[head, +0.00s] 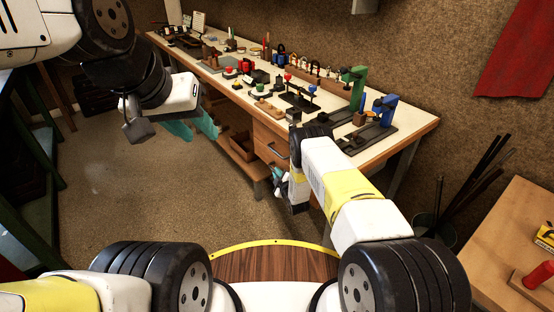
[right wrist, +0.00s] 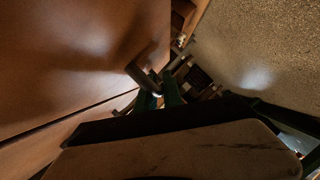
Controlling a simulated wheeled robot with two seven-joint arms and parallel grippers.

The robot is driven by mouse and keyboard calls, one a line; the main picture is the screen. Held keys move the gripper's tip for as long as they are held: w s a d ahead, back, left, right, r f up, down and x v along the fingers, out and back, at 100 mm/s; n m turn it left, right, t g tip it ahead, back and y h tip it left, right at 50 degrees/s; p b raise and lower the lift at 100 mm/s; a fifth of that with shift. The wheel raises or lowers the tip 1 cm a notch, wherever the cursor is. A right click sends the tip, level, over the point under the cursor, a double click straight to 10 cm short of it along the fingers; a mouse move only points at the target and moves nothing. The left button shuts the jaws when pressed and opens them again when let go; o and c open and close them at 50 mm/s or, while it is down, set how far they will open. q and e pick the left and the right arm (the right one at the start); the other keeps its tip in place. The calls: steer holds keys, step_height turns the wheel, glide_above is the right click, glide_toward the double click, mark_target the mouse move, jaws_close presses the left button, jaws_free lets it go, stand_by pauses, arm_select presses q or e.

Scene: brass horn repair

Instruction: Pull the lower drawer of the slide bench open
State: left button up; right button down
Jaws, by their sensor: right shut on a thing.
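The slide bench (head: 408,143) runs along the wall in the head view, with a wooden drawer block at its near part. The upper drawer (head: 265,134) has a dark bar handle (head: 278,151). The lower drawer beneath it is mostly hidden by my right arm. My right gripper (head: 278,175) is low at the drawer fronts. In the right wrist view its green fingers (right wrist: 160,95) are shut on a dark bar handle (right wrist: 147,65), beside brown drawer fronts (right wrist: 70,55) with a thin seam between them.
The bench top carries several small tools and parts, including a green press (head: 354,82) and a blue one (head: 384,105). An open shelf with a wooden box (head: 243,146) is left of the drawers. Clear floor (head: 130,190) lies in front of the bench.

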stand_by(0.3)
steer(key=s+a, duration=0.8)
steer(key=a, duration=0.3)
steer(key=s+a, duration=0.9)
steer(key=a, duration=0.3)
steer(key=shift+a, duration=0.2)
steer(key=shift+s, duration=0.1)
steer(key=c, duration=1.8)
jaws_free()
steer(key=shift+o, duration=0.2)
steer(key=v, duration=0.7)
steer(key=shift+s, duration=0.35)
steer(key=shift+r, duration=0.15)
